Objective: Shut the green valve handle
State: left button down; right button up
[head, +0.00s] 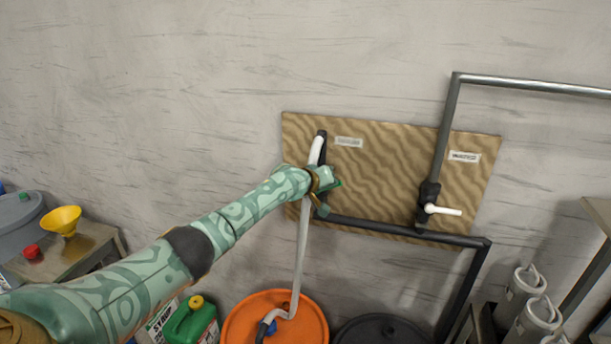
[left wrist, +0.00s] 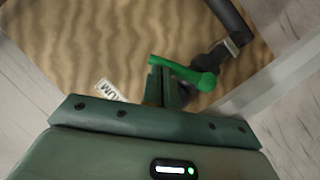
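The green valve handle (left wrist: 185,70) shows in the left wrist view as a bar slanting down to the right from its free end to a pivot beside a dark pipe fitting. In the head view only a small green piece (head: 338,183) shows past my gripper. My left gripper (head: 325,184) is at the valve on the left pipe. In the left wrist view its fingers (left wrist: 164,88) look close together, with their tips at the handle's free end. I see nothing clearly held between them. My right gripper is in neither view.
A wooden board (head: 385,170) on the wall carries the pipes. A white-handled valve (head: 442,210) sits at its right. Below are an orange drum (head: 240,320), a dark drum (head: 380,328) and a green canister (head: 195,325). A yellow funnel (head: 63,219) stands at left.

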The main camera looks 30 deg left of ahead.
pick_arm(q)
jog(key=shift+w+d+f, duration=0.15)
jog(key=shift+d+f, duration=0.4)
jog(key=shift+w+d+f, duration=0.15)
jog(key=shift+d+f, duration=0.1)
jog(key=shift+f, duration=0.05)
dwell(0.3)
